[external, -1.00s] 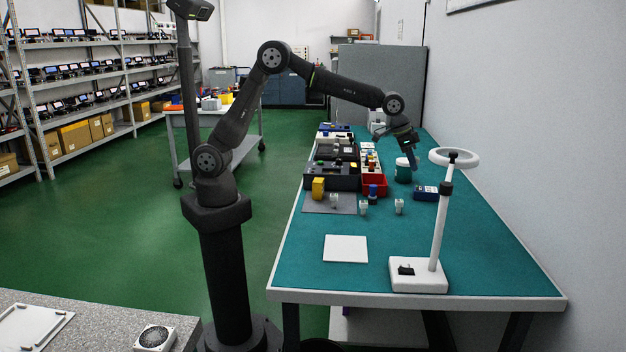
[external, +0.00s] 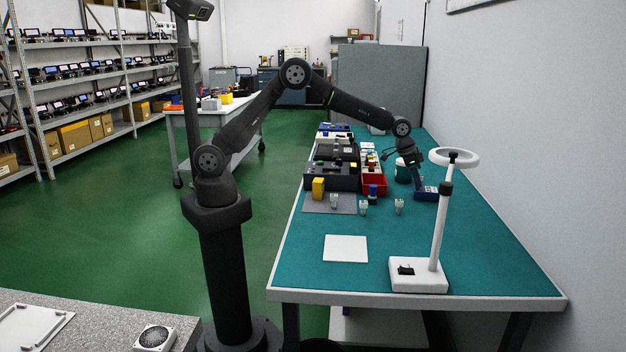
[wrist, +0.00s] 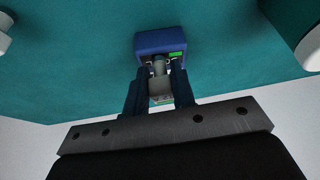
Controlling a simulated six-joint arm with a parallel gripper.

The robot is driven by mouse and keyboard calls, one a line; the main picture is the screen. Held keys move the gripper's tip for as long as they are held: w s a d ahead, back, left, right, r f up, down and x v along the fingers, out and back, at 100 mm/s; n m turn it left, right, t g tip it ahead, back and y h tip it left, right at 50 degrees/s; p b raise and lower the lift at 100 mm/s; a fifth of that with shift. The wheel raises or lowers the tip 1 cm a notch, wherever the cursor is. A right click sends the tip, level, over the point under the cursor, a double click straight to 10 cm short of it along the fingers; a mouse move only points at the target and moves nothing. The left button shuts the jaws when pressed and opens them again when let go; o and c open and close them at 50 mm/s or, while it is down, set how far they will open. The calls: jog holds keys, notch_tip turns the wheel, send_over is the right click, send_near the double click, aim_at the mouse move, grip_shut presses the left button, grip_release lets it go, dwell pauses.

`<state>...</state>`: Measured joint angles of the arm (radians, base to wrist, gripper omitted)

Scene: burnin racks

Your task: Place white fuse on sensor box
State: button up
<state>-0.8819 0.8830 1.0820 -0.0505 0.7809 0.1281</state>
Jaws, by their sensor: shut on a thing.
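The sensor box (external: 427,195) is a small dark blue box on the teal table; its blue body and a small green display also show in the wrist view (wrist: 160,42). My gripper (external: 418,187) points down right at the box, overlapping it in the external view. In the wrist view my gripper (wrist: 159,82) has its two dark fingers shut on a pale grey-white piece, the white fuse (wrist: 160,88). The fuse's far end is close to the box's face. I cannot tell whether it touches. In the external view the fuse is hidden.
A white ring lamp (external: 437,215) stands to the right. Several small white-green pieces (external: 363,207) stand left of the box.

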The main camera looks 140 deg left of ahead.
jog(key=shift+f, duration=0.1)
jog(key=o, duration=1)
jog(key=v, duration=1.2)
